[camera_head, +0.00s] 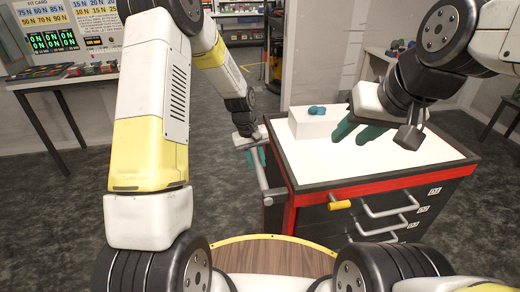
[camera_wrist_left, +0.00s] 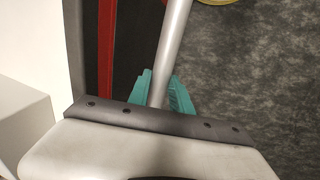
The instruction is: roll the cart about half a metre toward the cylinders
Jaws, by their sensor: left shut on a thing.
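The cart (camera_head: 300,185) is a red-and-black drawer cabinet with a white top, in front of me to the right in the head view. Its grey handle bar (camera_head: 262,178) runs along its left side. My left gripper (camera_head: 256,157) is shut on this bar. In the left wrist view the bar (camera_wrist_left: 171,45) passes between the teal fingers of my left gripper (camera_wrist_left: 160,92). My right gripper (camera_head: 361,131) is above the cart top, its teal fingers apart and nothing visible between them. I cannot make out any cylinders.
A white box (camera_head: 311,125) with small blue items stands on the cart top. A yellow drawer handle (camera_head: 340,205) is on the front. A table (camera_head: 62,80) with small items stands at the left, stocked shelves (camera_head: 240,27) at the back. Dark floor (camera_head: 55,200) is open left of the cart.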

